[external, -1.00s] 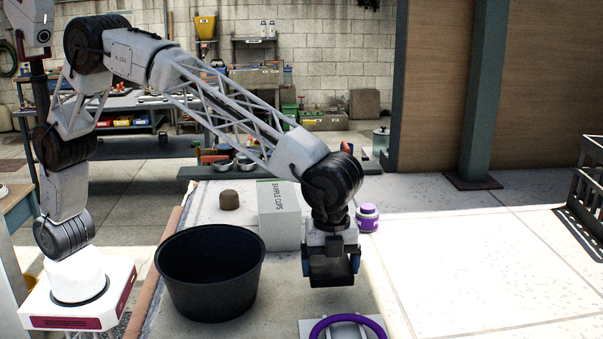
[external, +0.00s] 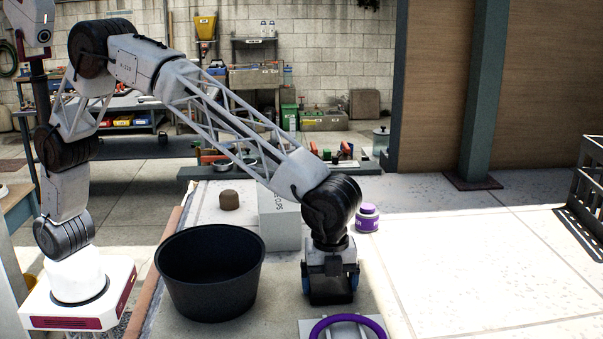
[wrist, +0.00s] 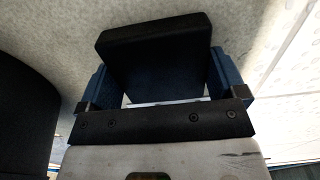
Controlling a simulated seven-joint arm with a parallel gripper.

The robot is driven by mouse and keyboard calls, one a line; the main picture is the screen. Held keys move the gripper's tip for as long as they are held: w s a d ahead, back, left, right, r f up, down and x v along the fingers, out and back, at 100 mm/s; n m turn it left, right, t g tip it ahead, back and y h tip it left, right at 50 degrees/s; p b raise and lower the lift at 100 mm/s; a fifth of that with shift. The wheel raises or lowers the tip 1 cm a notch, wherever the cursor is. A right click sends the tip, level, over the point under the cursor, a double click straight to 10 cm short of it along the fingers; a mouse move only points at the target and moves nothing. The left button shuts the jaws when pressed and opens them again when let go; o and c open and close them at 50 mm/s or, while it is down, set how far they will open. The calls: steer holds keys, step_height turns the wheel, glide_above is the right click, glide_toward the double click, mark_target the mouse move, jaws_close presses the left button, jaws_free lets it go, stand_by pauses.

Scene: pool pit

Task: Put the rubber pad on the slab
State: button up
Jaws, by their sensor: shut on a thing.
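My gripper (external: 331,287) points down right of the black tub, its blue fingers shut on a black rubber pad (wrist: 155,42). In the wrist view the pad is a thick dark block between both fingers (wrist: 158,85). In the external view the dark pad (external: 330,290) shows between the fingers, low over the grey work surface (external: 285,300). I cannot tell whether it touches the surface. No separate piece is clearly recognisable as the slab; it may be this grey surface.
A black tub (external: 205,295) stands left of my gripper. A grey sample cups box (external: 278,220) is behind, with a brown lump (external: 229,200) to its left and a purple-lidded jar (external: 367,217) to its right.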

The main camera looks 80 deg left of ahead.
mark_target(329, 283)
steer(key=shift+f, duration=0.1)
steer(key=o, duration=0.7)
steer(key=shift+o, duration=0.2)
step_height(329, 283, up, 12)
stand_by(0.4)
stand_by(0.7)
